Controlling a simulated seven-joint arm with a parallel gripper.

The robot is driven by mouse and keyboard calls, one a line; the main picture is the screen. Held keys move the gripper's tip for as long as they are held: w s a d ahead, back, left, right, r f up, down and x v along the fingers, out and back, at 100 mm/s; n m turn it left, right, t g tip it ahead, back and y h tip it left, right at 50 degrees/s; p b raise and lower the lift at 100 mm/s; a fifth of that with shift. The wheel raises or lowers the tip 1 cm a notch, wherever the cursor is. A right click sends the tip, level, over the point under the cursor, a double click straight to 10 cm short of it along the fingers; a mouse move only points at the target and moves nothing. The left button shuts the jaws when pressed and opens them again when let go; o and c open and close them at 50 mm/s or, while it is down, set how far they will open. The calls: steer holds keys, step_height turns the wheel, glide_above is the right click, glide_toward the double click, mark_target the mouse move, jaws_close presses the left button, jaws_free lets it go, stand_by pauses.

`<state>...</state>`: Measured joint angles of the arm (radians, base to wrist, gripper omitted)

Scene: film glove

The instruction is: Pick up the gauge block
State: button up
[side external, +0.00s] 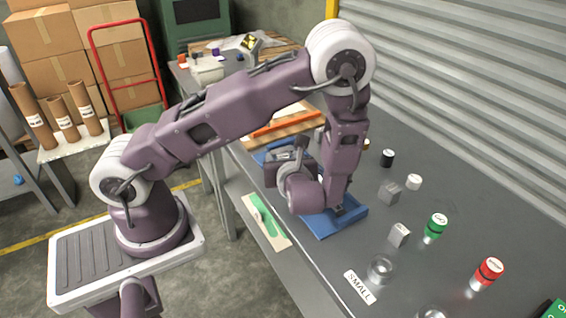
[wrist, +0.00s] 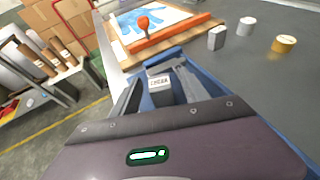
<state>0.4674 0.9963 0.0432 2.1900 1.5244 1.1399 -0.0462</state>
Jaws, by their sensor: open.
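In the wrist view a small block with a white printed top (wrist: 160,83) stands between my fingers; I take it for the gauge block. Its print is too small to read surely, and its lower part is dark. It is over a blue tray (wrist: 165,59), which also shows in the side view (side external: 327,226). My gripper (wrist: 161,92) is open, with one finger on each side of the block and visible gaps.

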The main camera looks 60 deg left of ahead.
mark_target(284, 157)
jaws_close()
steer(key=shift+n+g, duration=0.6)
steer(key=shift+n, duration=0.1)
step_height(284, 157, up, 10)
steer(key=shift+w+a+r, duration=0.1)
steer(key=shift+w, duration=0.05)
steer(key=n+g+y, duration=0.1)
steer(key=n+g, duration=0.1)
steer(key=g, duration=0.1)
steer(key=shift+n, duration=0.3)
steer(key=shift+g, duration=0.4)
step_height(284, 157, down, 10)
steer(key=shift+r, duration=0.1)
